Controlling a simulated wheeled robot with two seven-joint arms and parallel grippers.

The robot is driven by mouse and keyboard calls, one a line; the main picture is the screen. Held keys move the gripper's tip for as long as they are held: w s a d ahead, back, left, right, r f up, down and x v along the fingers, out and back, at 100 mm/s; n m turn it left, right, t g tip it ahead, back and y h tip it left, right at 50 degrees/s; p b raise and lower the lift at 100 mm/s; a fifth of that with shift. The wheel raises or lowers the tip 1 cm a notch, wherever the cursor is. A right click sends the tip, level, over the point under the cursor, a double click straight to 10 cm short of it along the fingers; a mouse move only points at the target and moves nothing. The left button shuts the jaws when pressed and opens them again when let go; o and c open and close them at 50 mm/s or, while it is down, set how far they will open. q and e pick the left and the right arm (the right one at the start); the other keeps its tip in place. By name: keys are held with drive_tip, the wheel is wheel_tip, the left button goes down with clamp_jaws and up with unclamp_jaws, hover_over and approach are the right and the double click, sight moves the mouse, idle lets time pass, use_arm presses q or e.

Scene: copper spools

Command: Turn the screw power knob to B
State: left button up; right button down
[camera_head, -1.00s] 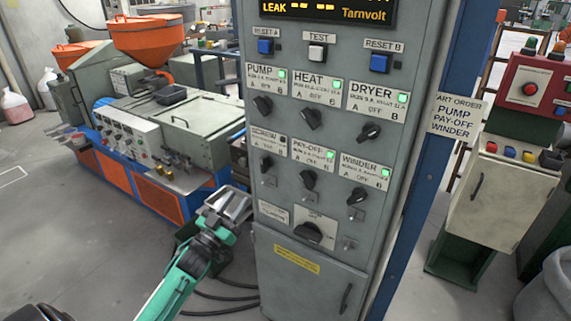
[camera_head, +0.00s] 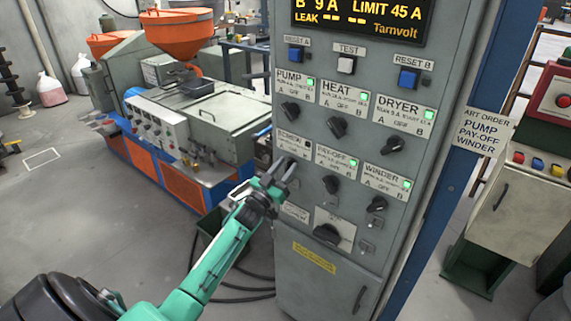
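The SCREW label plate (camera_head: 293,141) is in the middle-left of the grey control panel (camera_head: 318,268). No green light shows on it. The screw knob below it is mostly hidden behind my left gripper (camera_head: 283,164), so its pointing direction cannot be read. The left gripper reaches up from the lower left, with its two fingers apart and tips at the knob's place. I cannot tell whether they touch the knob. My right gripper is not in view.
The PAY-OFF knob (camera_head: 331,184) is close to the right of the gripper. The PUMP knob (camera_head: 290,111) is above it, and a larger knob (camera_head: 327,234) is below. A blue post (camera_head: 437,180) edges the panel. An orange-and-green machine (camera_head: 205,120) stands behind left.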

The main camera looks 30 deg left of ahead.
use_arm(q)
drive_tip(key=shift+w, duration=0.15)
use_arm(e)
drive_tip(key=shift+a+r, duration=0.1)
use_arm(q)
drive_tip(key=c, duration=0.6)
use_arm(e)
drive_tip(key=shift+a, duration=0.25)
